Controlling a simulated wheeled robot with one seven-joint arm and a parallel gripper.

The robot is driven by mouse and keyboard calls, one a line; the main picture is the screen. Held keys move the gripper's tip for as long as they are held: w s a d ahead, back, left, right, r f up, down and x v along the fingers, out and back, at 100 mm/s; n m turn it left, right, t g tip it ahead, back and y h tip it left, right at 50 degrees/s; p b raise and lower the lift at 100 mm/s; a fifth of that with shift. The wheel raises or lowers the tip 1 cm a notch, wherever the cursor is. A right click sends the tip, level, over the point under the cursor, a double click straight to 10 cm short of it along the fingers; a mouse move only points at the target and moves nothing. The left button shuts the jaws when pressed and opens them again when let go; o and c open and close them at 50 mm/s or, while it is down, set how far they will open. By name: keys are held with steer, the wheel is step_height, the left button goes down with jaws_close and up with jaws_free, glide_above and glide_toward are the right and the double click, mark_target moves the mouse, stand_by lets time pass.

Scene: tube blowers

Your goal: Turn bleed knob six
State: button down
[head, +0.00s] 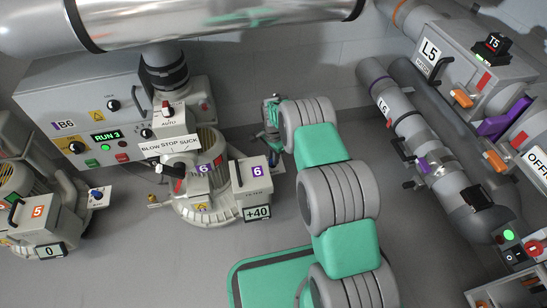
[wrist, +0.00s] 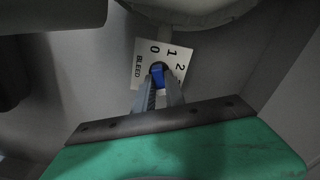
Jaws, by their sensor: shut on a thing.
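The bleed knob (wrist: 157,77) is blue and sits on a white plate (wrist: 139,57) marked BLEED with 0, 1 and 2. In the wrist view my gripper (wrist: 160,86) is shut on this knob, one finger on each side. The fingers hide much of the knob, so I cannot tell exactly which number it points to. In the head view blower 6 (head: 205,190) carries purple 6 labels and a display (head: 257,213) reading +40. My gripper (head: 271,128) is to the right of it, mostly hidden by my arm, and the knob is not clearly visible there.
Blower 5 (head: 38,215), display 0, stands at the left with its own blue knob (head: 97,194). Control box B6 (head: 88,108) shows RUN 3. A lever (head: 170,169) sits under a BLOW STOP SUCK plate. Pipes and box L5 (head: 450,60) are at the right. Open floor lies in front.

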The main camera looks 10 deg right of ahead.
steer(key=shift+s, duration=0.1)
steer(key=shift+a, duration=0.1)
stand_by(0.4)
steer(key=c, duration=1.4)
jaws_free()
step_height(320, 180, up, 8)
steer(key=p, duration=0.3)
steer(key=shift+f+p, duration=0.1)
steer(key=shift+p, duration=0.25)
